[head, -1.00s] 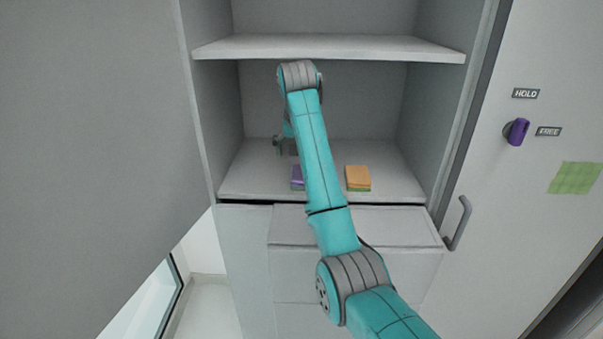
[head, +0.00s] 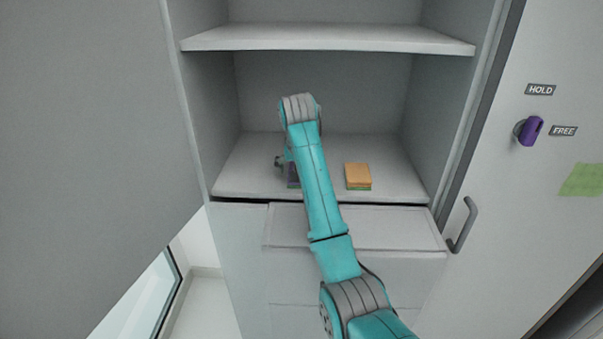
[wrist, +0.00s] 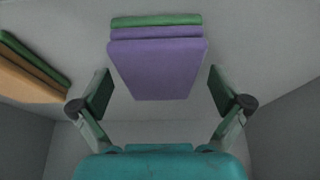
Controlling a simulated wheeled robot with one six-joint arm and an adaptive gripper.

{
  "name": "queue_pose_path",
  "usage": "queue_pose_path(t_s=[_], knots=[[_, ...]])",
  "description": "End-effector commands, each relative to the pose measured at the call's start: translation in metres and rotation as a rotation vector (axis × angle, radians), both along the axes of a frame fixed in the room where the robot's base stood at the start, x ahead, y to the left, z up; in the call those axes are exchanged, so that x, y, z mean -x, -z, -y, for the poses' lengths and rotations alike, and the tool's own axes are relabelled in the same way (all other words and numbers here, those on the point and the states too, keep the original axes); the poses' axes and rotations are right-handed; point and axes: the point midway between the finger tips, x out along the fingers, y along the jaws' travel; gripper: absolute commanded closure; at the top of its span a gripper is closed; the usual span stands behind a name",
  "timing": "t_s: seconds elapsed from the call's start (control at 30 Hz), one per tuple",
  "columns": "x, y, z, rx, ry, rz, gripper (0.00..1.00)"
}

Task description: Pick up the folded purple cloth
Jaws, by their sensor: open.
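The folded purple cloth (wrist: 158,68) lies flat on the lower shelf of the cabinet, with a green layer (wrist: 155,20) showing along its far edge in the wrist view. In the head view only a small dark piece of the purple cloth (head: 293,177) shows, because my gripper and arm hide most of it. My gripper (wrist: 158,93) is open and empty. In the wrist view its two fingers stand left and right of the cloth's near end, with a gap on each side. I cannot tell its height above the shelf.
An orange cloth (head: 358,173) on a green layer lies right of the purple one; it also shows at the wrist view's left edge (wrist: 30,78). An upper shelf (head: 330,38) lies above, with cabinet walls at both sides. A handle (head: 463,224) sticks out at right.

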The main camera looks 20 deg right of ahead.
Motion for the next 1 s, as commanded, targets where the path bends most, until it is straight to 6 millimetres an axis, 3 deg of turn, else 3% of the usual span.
queue_pose_path(t_s=[0.87,0.9,1.0], knots=[[-0.0001,0.0048,0.0004,0.000,0.000,0.000,0.00],[-0.0001,0.0048,0.0004,0.000,0.000,0.000,0.03],[-0.0001,0.0048,0.0004,0.000,0.000,0.000,0.28]])
